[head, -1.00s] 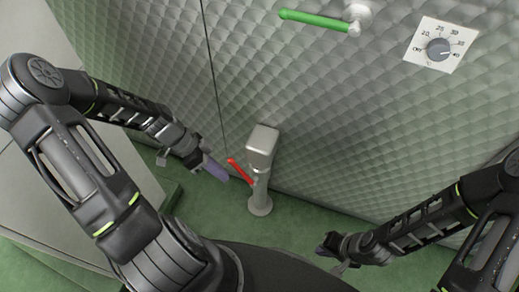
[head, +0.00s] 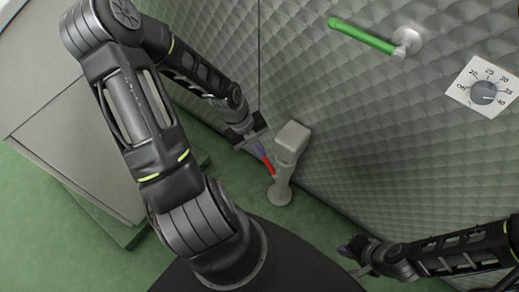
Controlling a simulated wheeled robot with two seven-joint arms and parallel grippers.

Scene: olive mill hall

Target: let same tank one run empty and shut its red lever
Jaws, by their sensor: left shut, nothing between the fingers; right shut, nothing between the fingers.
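The red lever (head: 268,166) sits on the side of a grey valve post (head: 284,170) that stands on the floor against the quilted tank wall (head: 400,135). The lever slants up and left from the post. My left gripper (head: 259,150) is shut, with its fingertips at the lever's upper-left end. I cannot tell whether they touch it. My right gripper (head: 352,251) is shut, low at the right and away from the lever. No liquid or flow shows.
A green lever (head: 361,36) on a round mount is high on the tank wall. A dial (head: 484,93) with numbers is at the upper right. A pale cabinet (head: 70,150) stands at the left. Green floor (head: 30,215) is clear at the lower left.

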